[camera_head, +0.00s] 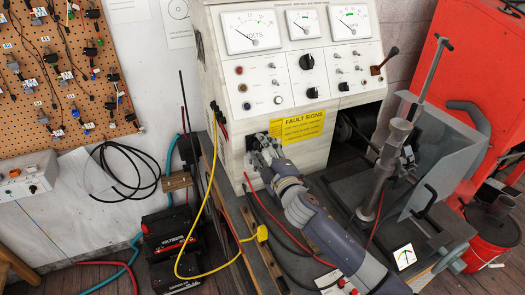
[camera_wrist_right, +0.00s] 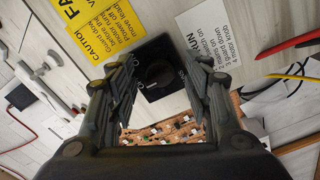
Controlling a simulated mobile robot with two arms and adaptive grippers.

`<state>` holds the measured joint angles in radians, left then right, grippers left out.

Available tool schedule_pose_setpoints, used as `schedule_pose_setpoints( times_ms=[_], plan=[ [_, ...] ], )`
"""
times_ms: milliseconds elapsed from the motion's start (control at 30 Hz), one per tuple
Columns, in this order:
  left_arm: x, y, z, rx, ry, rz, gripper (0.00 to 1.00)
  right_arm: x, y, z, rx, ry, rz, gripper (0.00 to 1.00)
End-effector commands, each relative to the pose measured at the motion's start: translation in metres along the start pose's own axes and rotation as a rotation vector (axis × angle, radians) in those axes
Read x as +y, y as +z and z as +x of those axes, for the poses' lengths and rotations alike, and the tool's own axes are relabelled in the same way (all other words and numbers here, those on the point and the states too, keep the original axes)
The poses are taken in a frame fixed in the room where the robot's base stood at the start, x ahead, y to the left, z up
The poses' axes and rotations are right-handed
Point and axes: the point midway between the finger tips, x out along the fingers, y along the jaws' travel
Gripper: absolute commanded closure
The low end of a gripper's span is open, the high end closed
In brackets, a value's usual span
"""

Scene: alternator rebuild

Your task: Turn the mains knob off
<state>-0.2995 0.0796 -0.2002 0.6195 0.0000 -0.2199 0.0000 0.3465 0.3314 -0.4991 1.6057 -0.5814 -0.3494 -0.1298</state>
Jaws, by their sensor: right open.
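The mains knob (camera_wrist_right: 158,72) is a round black knob on a square black plate (camera_wrist_right: 172,103) with white lettering, seen in the right wrist view. My right gripper (camera_wrist_right: 160,88) is open, with one finger on each side of the knob in that view. I cannot tell whether the fingers touch it. My left gripper is not in view.
The yellow sign (camera_head: 297,127) is right of the gripper. Meters, switches and black knobs fill the panel above. A yellow cable (camera_head: 213,180) hangs to the left. A clamp stand (camera_head: 385,165) and clear guard (camera_head: 450,150) stand to the right.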

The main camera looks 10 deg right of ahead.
Motion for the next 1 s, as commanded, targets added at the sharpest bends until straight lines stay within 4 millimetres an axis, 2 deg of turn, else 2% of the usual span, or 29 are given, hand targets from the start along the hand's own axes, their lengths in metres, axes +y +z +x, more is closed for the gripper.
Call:
schedule_pose_setpoints(
  times_ms=[233, 700, 1000],
  plan=[
    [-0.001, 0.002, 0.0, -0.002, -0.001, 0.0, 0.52, -0.001, 0.001, -0.014, 0.0, -0.001, 0.0, 0.54],
    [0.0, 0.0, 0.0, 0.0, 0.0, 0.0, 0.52, -0.002, 0.001, -0.096, -0.001, -0.003, 0.0, 0.54],
    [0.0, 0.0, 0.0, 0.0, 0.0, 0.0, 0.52, -0.001, 0.0, -0.119, 0.0, -0.001, -0.001, 0.54]
  ],
)
